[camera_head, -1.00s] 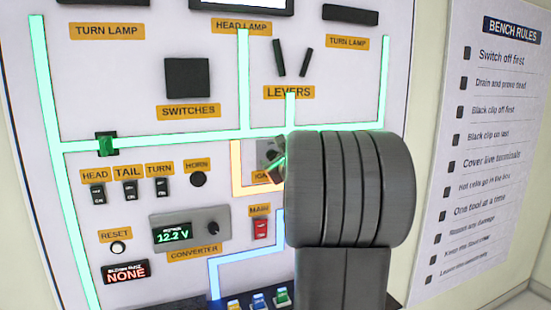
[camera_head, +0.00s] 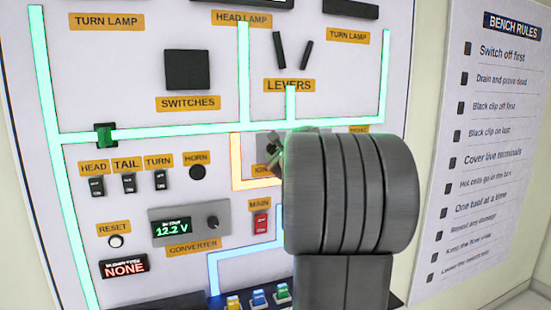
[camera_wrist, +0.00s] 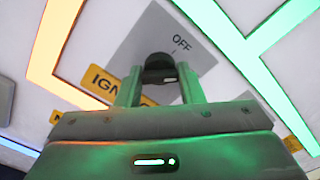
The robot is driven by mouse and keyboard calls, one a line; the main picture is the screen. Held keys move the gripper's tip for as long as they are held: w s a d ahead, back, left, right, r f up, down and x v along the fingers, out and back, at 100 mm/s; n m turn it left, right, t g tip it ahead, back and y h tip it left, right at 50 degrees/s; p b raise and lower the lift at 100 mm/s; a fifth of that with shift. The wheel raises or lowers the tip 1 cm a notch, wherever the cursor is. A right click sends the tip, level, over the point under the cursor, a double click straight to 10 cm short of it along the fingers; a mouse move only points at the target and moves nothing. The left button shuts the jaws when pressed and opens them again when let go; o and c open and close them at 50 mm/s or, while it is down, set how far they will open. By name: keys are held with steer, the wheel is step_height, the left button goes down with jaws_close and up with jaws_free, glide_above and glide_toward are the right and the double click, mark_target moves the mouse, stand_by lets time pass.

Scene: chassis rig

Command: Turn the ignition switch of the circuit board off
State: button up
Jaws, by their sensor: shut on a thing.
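The ignition switch (camera_wrist: 160,68) is a dark round knob on a grey plate (camera_wrist: 205,58) in the wrist view. An OFF mark is on the plate beyond it, up and to the right of the knob. My gripper (camera_wrist: 158,82) is shut on the knob, with one finger on each side of it. The yellow ignition label is partly covered by the fingers. In the head view, the circuit board (camera_head: 75,205) stands upright, and my arm hides most of the ignition switch and my gripper.
Orange and green lit strips run beside the switch plate. Left of it are the red main switch (camera_head: 261,223), the converter (camera_head: 190,225) reading 12.2 V, and small head, tail and turn switches. A bench rules sign (camera_head: 475,140) hangs at the right.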

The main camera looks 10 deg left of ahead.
steer(key=n+b, duration=0.6)
steer(key=n, duration=0.2)
steer(key=shift+f+n+b, duration=0.1)
steer(key=shift+n+b, duration=0.25)
steer(key=shift+n, duration=0.05)
stand_by(0.4)
steer(key=o, duration=0.9)
steer(key=b+v, duration=0.3)
steer(key=v, duration=1.1)
